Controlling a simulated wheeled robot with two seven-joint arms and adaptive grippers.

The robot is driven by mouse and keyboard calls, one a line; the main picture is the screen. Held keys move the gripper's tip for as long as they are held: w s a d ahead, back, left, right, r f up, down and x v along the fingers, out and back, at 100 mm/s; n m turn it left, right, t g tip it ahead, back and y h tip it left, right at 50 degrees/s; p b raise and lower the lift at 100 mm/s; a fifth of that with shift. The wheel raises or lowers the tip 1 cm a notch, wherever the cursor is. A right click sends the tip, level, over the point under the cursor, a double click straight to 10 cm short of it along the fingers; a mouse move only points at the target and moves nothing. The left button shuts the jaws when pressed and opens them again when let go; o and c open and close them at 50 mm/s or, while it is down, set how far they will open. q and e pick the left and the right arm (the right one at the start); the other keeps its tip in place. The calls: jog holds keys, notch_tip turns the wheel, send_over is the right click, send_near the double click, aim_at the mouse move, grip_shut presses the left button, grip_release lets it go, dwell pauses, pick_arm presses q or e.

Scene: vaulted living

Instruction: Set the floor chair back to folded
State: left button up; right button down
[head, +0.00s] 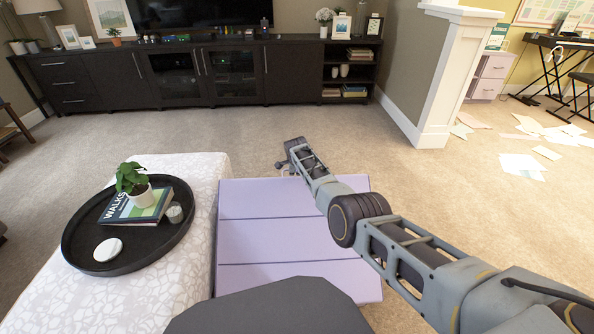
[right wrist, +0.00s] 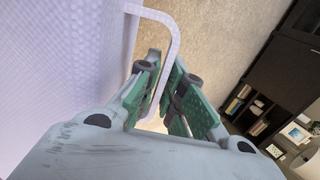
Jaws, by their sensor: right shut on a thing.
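The floor chair (head: 285,235) is a lavender panelled pad on the carpet, right beside the patterned ottoman. Its panels look spread out, with seams running across. In the right wrist view its pale lavender surface (right wrist: 60,70) fills the left side, and a thin lavender loop handle (right wrist: 172,35) sticks out from its edge. My right gripper (head: 283,166) is at the chair's far edge. In the right wrist view its green-padded fingers (right wrist: 166,82) are shut on the loop handle. My right arm hides part of the chair's right side. My left gripper is not in view.
The ottoman (head: 190,255) bears a black tray (head: 85,257) with a plant, book, candle and white disc. A dark cabinet (head: 230,75) lines the back wall. A white half-wall (head: 440,80) stands right, with papers (head: 520,163) scattered beyond. Carpet between chair and cabinet is clear.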

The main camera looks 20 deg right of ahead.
jog(key=shift+d, duration=0.1)
jog(key=c, duration=1.8)
grip_release()
jog(key=shift+r, duration=0.1)
jog(key=shift+s+a+r, duration=0.15)
jog(key=shift+a+r, duration=0.05)
jog(key=shift+r, duration=0.1)
jog(key=shift+s+a+r, duration=0.1)
jog(key=shift+s+r, duration=0.15)
jog(key=shift+r, duration=0.2)
jog(key=shift+s+r, duration=0.4)
jog(key=shift+r, duration=0.1)
jog(key=shift+v, duration=4.4)
jog(key=shift+s, duration=0.1)
